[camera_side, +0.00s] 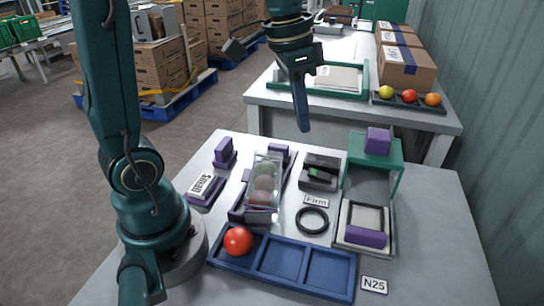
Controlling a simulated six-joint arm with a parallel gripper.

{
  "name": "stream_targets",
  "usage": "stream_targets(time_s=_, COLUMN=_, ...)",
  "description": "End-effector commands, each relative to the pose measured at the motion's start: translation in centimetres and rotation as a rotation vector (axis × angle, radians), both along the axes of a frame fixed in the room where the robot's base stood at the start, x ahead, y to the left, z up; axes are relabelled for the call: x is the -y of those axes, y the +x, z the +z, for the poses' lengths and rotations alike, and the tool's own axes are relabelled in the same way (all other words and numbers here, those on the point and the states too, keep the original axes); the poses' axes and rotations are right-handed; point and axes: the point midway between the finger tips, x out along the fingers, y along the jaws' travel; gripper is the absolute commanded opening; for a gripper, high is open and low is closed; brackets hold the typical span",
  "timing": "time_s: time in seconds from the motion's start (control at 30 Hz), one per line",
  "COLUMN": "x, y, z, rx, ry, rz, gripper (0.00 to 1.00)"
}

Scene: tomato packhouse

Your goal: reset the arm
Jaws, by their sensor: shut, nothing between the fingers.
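My gripper (303,127) points down above the back of the grey work table (440,230). Its fingers are shut and hold nothing. It is well clear of the things below it. My arm rises from its base at the left of the table.
A blue tray (327,268) at the front holds a red tomato (238,240) in its left compartment. Behind it are a clear punnet (264,182), a black ring (312,220), a green stand (390,163) and a stamp pad (348,222) with a purple-handled block. A second table (455,124) stands behind.

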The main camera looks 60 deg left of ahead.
Motion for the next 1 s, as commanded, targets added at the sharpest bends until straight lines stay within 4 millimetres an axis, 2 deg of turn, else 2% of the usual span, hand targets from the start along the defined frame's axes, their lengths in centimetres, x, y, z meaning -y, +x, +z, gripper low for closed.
stream_targets(time_s=0.4, x=0.1, y=0.0, z=0.6, rx=0.0, ry=0.001, rz=-0.003, gripper=0.0)
stream_targets(time_s=0.53, x=0.7, y=-0.3, z=1.7, rx=0.043, ry=0.01, rz=-0.024, gripper=0.0)
stream_targets(time_s=0.77, x=2.8, y=-4.3, z=2.9, rx=0.144, ry=0.033, rz=-0.045, gripper=0.0)
stream_targets(time_s=1.0, x=4.0, y=-8.8, z=1.3, rx=0.249, ry=0.017, rz=0.052, gripper=0.0)
